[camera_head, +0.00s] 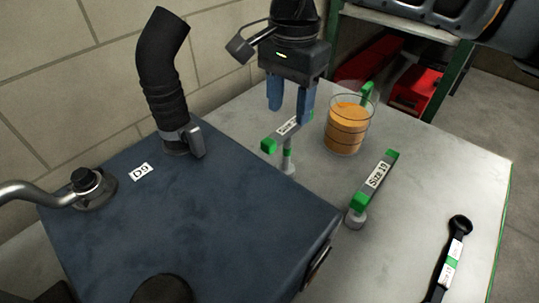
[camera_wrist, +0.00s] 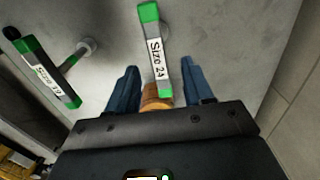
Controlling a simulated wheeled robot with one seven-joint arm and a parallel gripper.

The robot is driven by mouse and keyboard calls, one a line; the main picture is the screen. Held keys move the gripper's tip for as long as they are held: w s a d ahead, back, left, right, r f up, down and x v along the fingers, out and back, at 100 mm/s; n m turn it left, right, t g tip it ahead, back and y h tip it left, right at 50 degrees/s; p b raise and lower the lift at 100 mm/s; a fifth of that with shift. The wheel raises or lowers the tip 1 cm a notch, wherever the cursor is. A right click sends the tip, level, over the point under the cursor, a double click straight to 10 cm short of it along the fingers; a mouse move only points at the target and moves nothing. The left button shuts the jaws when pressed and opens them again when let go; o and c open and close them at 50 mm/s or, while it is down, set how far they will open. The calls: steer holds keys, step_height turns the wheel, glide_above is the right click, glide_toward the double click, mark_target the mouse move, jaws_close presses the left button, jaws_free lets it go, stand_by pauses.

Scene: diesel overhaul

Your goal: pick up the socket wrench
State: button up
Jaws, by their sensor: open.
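The other, labelled "Size 19" (camera_head: 374,182), is to the right, and shows at the left of the wrist view (camera_wrist: 48,72). My gripper points down, with its blue fingers apart. In the wrist view the Size 24 wrench runs between the fingers (camera_wrist: 163,70). I cannot tell whether they touch it.
A glass beaker of orange liquid (camera_head: 348,126) stands close right of my gripper. A dark blue block (camera_head: 190,220) with a black hose (camera_head: 163,75) fills the left. A black ring wrench (camera_head: 450,262) lies at the right.

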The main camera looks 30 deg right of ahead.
mark_target(289, 125)
steer(key=shift+s+f+p, duration=0.1)
steer(key=shift+f+p, duration=0.95)
steer(key=shift+f, duration=2.5)
jaws_close()
steer(key=shift+r, duration=0.1)
